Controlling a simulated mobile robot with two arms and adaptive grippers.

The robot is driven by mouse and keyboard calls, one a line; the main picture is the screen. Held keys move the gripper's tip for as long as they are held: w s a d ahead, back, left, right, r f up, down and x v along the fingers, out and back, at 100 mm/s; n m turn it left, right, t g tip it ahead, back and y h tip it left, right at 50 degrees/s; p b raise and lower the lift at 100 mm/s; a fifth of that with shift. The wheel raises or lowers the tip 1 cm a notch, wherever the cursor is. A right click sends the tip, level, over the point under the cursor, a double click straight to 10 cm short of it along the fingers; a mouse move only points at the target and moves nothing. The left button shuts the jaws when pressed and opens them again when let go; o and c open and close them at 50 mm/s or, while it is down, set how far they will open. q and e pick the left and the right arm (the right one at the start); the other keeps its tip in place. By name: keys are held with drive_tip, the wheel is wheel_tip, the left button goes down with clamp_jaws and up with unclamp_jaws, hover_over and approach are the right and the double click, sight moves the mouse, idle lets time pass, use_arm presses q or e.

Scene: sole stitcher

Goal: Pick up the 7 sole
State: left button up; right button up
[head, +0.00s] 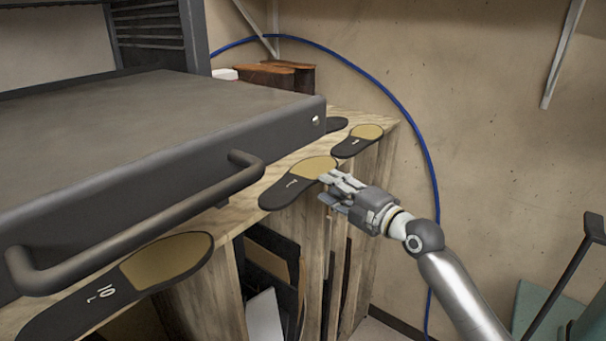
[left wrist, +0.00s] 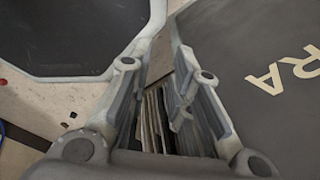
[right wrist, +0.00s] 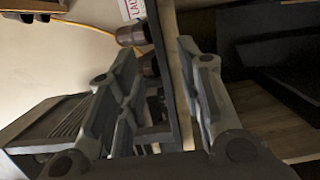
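A dark sole with a tan heel part (head: 314,167) lies on the wooden bench top, overhanging its front edge. Its small white mark is hard to read, so I cannot tell surely that it is the 7. My right gripper (head: 328,187) is at this sole's right side, close to its edge; I cannot tell whether they touch. In the right wrist view its fingers (right wrist: 158,85) stand apart. My left gripper is outside the head view; in the left wrist view its fingers (left wrist: 165,95) are apart, with nothing held between them.
A sole marked 10 L (head: 170,259) lies at the front left. A smaller-looking sole (head: 366,132) lies farther back, with another partly hidden (head: 337,124). A large dark machine with a bar handle (head: 150,225) overhangs the bench (head: 385,117). A blue hose (head: 412,118) runs along the wall.

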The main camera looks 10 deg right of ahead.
sight(304, 175)
drive_tip(key=p+x, duration=0.1)
drive_tip(key=x, duration=0.3)
drive_tip(key=shift+s, duration=0.1)
drive_tip(key=shift+f, duration=0.1)
clamp_jaws()
